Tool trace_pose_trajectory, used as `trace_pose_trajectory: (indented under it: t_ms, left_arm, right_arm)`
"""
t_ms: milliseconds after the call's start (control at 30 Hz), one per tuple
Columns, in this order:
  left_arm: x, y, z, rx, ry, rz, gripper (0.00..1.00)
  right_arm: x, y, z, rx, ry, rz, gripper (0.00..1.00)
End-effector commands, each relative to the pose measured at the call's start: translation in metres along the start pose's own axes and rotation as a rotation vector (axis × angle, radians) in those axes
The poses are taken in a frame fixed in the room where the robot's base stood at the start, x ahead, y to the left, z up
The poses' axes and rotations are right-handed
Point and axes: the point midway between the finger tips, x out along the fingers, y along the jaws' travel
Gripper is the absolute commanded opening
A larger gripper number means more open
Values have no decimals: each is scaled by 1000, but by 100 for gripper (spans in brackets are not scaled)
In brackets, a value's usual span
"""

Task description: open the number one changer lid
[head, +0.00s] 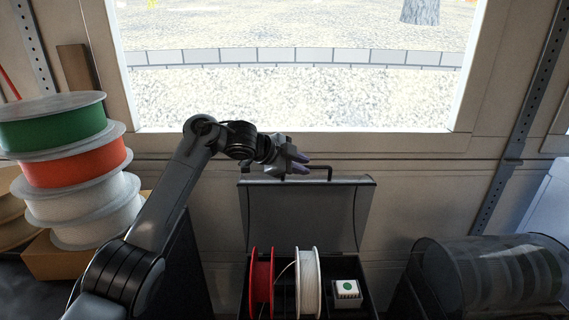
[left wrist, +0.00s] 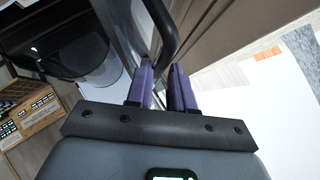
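The changer (head: 374,299) is a dark box below the window. Its dark grey lid (head: 305,215) stands raised, nearly upright, at the back of the box. A black bar handle (head: 330,173) sticks up from the lid's top edge and also shows in the left wrist view (left wrist: 166,32). My left gripper (head: 301,164) is at the left part of this handle. No number shows on the changer. My right gripper is not in view.
Stacked spools (head: 72,172) stand at the left. A translucent ribbed drum (head: 480,275) lies at the right. The wall is close behind.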

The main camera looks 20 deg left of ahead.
Motion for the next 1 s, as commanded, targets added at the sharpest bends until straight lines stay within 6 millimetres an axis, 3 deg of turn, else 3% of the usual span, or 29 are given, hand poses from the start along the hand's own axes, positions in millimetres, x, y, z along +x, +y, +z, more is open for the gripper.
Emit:
trace_pose_trajectory:
  t_ms: [200,400,1000]
  left_arm:
    - [-39,1,2,2,-1,-5,22]
    - [-65,-2,1,3,-3,-7,22]
    - [-74,0,0,-1,0,-1,22]
  right_arm:
    - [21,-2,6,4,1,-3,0]
    - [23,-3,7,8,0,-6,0]
    - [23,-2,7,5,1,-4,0]
